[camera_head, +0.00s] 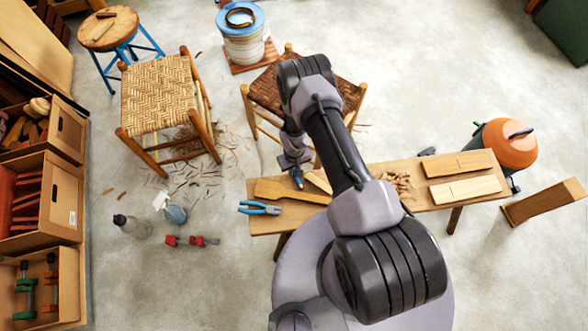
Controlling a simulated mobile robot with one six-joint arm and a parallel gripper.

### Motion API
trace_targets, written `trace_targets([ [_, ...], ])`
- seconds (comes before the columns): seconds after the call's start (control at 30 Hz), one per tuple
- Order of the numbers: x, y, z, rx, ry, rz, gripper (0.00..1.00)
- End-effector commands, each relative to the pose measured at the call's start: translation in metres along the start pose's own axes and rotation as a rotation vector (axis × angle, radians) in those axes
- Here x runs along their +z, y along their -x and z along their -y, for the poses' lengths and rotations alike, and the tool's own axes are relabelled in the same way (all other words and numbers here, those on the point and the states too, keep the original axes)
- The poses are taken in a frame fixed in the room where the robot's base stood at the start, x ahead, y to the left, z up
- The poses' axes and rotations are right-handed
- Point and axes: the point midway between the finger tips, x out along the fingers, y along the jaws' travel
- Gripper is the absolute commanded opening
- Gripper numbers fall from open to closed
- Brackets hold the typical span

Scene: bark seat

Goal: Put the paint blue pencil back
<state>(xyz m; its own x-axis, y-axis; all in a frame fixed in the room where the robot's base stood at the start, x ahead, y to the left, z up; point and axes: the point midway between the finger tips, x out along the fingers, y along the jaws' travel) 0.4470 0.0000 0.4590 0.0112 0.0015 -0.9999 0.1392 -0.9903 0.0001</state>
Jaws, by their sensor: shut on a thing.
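My gripper (296,168) is over the back edge of the low wooden bench (425,199), left of its middle. It is shut on a small blue thing, which looks like the blue pencil (298,178). Only a short blue piece of it shows below the jaws, pointing down toward the bench. The rest is hidden by the gripper. I cannot tell whether its lower end touches the bench.
Blue-handled pliers (259,208) and a flat wooden piece (285,191) lie on the bench's left part. Shavings (399,183) and wooden blocks (459,163) lie on its right. A woven stool (266,91) stands behind; a red clamp (191,241) lies on the floor.

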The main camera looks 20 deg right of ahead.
Motion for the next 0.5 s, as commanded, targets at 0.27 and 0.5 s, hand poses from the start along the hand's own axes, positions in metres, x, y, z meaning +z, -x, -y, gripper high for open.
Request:
trace_targets([
  [0.27,0.0,-0.0038,0.0,0.0,0.0,0.0,0.22],
  [0.5,0.0001,-0.0035,0.0,0.0,0.0,0.0,0.39],
])
